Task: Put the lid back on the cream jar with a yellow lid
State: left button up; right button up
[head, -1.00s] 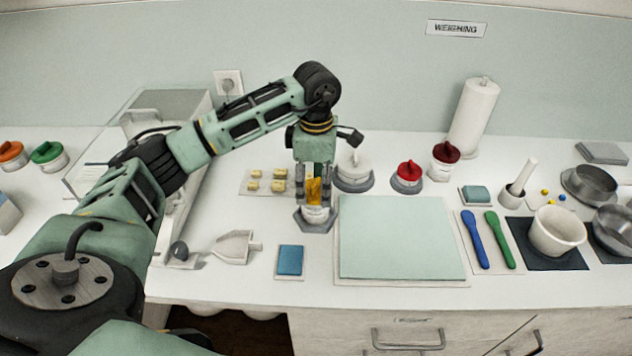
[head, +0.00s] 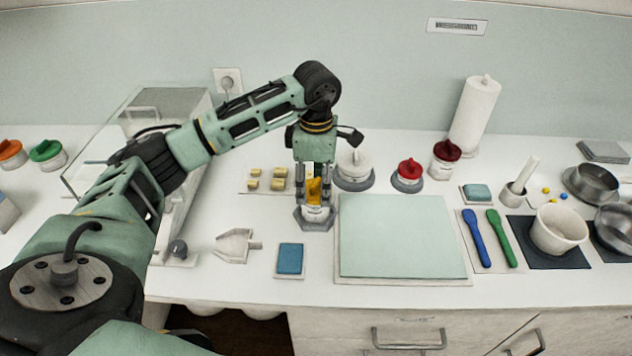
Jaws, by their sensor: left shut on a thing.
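The yellow lid (head: 314,190) is between the fingers of my left gripper (head: 314,192), which points straight down and is shut on it. The cream jar (head: 315,213) is white and stands upright on a dark grey base (head: 313,224), directly below the lid. The lid is at the jar's mouth; the fingers partly hide it, and I cannot tell whether it is fully seated. My right gripper is not in view.
A pale green mat (head: 400,237) lies right of the jar, and a blue pad (head: 290,258) in front of it. Small yellow blocks (head: 279,172) lie behind left. A scoop (head: 236,244) lies left.

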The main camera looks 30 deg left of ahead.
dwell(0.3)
pick_arm(q)
jog(key=o, duration=0.8)
jog(key=shift+o, duration=0.4)
jog(key=o, duration=0.4)
jog(key=shift+o, duration=0.2)
jog(key=shift+r+p, duration=1.4)
jog(key=shift+r, duration=0.85)
jog(key=shift+c, duration=0.5)
